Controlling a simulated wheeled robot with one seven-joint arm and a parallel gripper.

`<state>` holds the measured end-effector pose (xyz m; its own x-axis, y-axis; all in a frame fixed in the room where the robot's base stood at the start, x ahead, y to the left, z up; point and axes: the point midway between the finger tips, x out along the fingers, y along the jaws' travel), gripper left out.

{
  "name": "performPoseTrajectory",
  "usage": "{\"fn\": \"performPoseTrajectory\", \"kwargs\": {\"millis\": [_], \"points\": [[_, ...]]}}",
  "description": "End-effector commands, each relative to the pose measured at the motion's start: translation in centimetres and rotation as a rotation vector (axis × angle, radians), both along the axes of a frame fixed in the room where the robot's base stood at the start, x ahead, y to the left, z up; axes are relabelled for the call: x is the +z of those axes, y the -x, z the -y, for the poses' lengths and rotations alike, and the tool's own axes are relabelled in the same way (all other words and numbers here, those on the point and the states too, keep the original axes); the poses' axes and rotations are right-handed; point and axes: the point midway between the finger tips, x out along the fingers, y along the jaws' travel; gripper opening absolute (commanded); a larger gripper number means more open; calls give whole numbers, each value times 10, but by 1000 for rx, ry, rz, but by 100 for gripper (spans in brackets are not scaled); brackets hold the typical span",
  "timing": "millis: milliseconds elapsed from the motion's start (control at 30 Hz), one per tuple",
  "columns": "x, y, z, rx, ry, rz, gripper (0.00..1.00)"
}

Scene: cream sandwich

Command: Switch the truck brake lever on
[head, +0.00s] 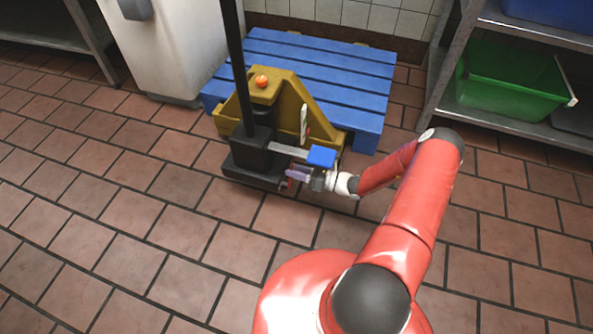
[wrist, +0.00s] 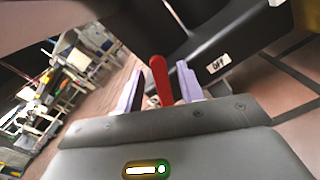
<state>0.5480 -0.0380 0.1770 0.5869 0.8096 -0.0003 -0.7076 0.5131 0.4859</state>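The pallet truck (head: 262,110) stands on the tiled floor in the head view, with a yellow body, a black base and a dark upright handle. The red brake lever (wrist: 160,82) shows in the wrist view, sticking up from the dark truck part beside a white "OFF" label (wrist: 217,66). My gripper (head: 290,177) is low at the truck's right front side. In the wrist view my gripper (wrist: 162,84) is open, with the red lever between its two purple-edged fingers. Gaps show on both sides of the lever. The lever's foot is partly hidden.
A blue pedal-like block (head: 321,156) on a metal bar sits just above my gripper. A blue pallet (head: 330,70) lies behind the truck. A shelf with a green crate (head: 505,85) stands at right, a white bin (head: 165,45) at left. The front floor is clear.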

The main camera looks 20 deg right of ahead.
Motion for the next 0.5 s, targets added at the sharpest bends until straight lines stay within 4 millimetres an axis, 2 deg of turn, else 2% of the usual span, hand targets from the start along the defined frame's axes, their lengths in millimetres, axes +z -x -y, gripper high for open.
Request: {"fn": "performPoseTrajectory", "kwargs": {"millis": [300, 500], "points": [[0, 1, 3, -1, -1, -1, 38], [0, 17, 26, -3, 2, -1, 38]]}}
